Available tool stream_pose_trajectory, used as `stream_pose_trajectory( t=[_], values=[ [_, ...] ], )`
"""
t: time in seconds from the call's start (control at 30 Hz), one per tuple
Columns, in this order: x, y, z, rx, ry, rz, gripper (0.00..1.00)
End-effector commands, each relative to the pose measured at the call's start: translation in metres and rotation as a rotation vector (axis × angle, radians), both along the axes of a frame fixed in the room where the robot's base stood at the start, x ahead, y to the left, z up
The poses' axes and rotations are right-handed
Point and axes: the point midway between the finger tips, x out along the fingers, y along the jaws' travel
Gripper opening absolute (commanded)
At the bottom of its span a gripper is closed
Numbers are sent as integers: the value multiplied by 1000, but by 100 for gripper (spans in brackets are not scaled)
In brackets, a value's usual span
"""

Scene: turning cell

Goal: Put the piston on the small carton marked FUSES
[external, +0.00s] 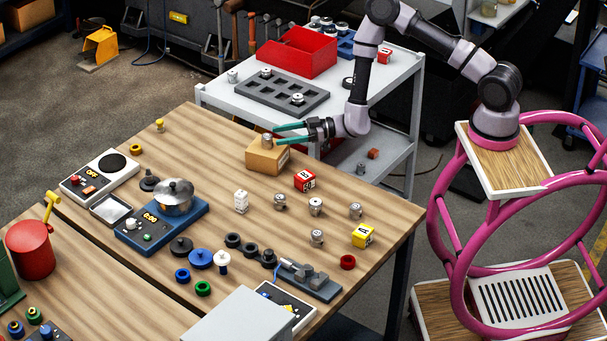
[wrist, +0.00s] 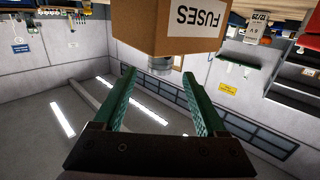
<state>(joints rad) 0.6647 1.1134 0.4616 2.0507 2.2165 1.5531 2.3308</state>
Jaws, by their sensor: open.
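The small carton marked FUSES (external: 262,160) stands on the wooden table near its back edge. Its label shows in the wrist view (wrist: 197,17), where the carton appears upside down. A silver piston (external: 267,139) stands upright on the carton's top; it also shows in the wrist view (wrist: 160,65) against the carton. My gripper (external: 275,133) is open, with its green fingers reaching in from the right at the piston's height. In the wrist view the fingertips (wrist: 158,73) lie either side of the piston, with gaps visible.
Several similar silver parts (external: 316,206) stand on the table right of the carton, near a red box (external: 305,181) and a yellow box (external: 362,235). A white cart (external: 345,98) with a grey tray (external: 283,92) stands behind.

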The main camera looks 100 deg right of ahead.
Motion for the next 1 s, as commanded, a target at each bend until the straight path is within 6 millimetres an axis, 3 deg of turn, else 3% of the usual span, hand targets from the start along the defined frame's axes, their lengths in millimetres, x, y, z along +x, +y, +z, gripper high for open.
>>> stream_pose_trajectory(
  t=[0.1, 0.3, 0.43, 0.53, 0.67, 0.77, 0.9, 1.0],
  values=[
    [-27, -3, 1, 2, 3, -2, 74],
    [-58, -5, 2, 1, 2, -1, 74],
    [-66, -3, 6, -14, -4, 11, 74],
    [-65, 12, 28, -112, -44, 84, 74],
    [-67, 61, 86, -416, -176, 297, 74],
    [-83, 111, 136, -742, -342, 499, 74],
    [-126, 174, 188, -1202, -625, 749, 74],
    [-165, 208, 214, -1523, -862, 896, 74]
  ],
)
